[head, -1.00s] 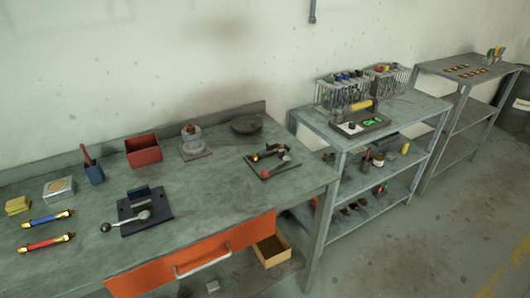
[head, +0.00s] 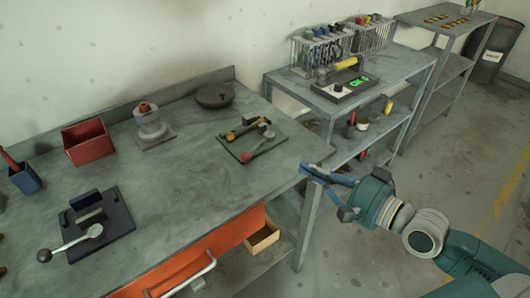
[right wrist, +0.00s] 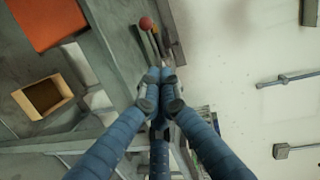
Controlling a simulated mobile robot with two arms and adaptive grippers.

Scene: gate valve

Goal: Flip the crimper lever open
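Two lever devices are on the workbench (head: 180,195), and I cannot tell for sure which is the crimper. One is a dark base plate (head: 118,238) with a block and a grey lever (head: 72,244) lying low, its ball knob at the left. The other is a flat plate (head: 228,143) farther right with a yellow-black part and a red-ended lever (head: 259,147). My right gripper (head: 310,172) is beside the bench's right corner, apart from both. In the right wrist view its blue fingers (right wrist: 160,78) converge, empty, with a red ball (right wrist: 145,23) beyond. My left gripper is out of view.
A red bin (head: 86,142), a grey valve-like fitting (head: 150,127) and a dark round lid (head: 214,95) stand along the bench back. An open drawer with orange front (head: 215,246) juts out below. A shelf unit (head: 400,70) stands right of the bench.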

